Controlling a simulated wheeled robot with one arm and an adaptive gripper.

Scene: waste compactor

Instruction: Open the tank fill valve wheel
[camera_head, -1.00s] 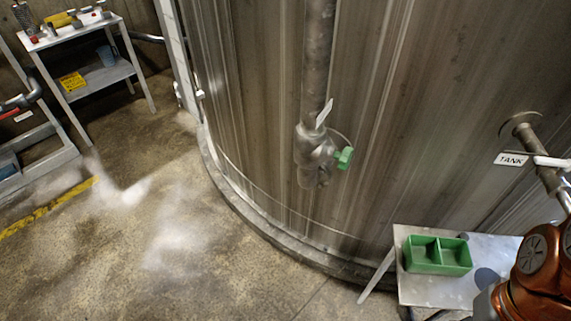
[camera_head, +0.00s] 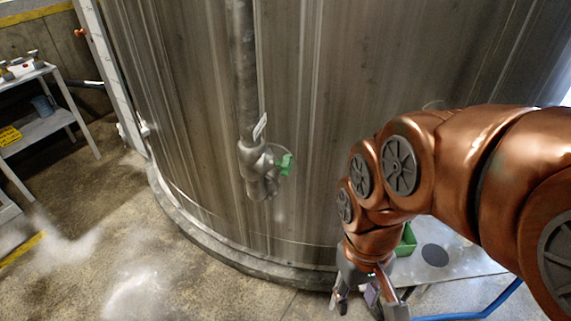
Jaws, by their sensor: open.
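A grey metal valve (camera_head: 258,168) sits on the vertical pipe in front of the large steel tank (camera_head: 350,60). A small green handle (camera_head: 285,164) is on its right side, and a pale tag (camera_head: 260,126) hangs above it. I cannot tell whether this is the tank fill valve wheel. My gripper (camera_head: 362,305) is at the bottom, below and right of the valve, pointing down and apart from it. Its fingers are open, with nothing visible between them. My copper arm hides part of the tank and the small table.
A small metal table (camera_head: 455,262) with a partly hidden green bin (camera_head: 407,240) stands right of my gripper. A blue hose (camera_head: 475,311) crosses the lower right. A shelf cart (camera_head: 40,125) stands at the left. The floor between cart and tank is clear.

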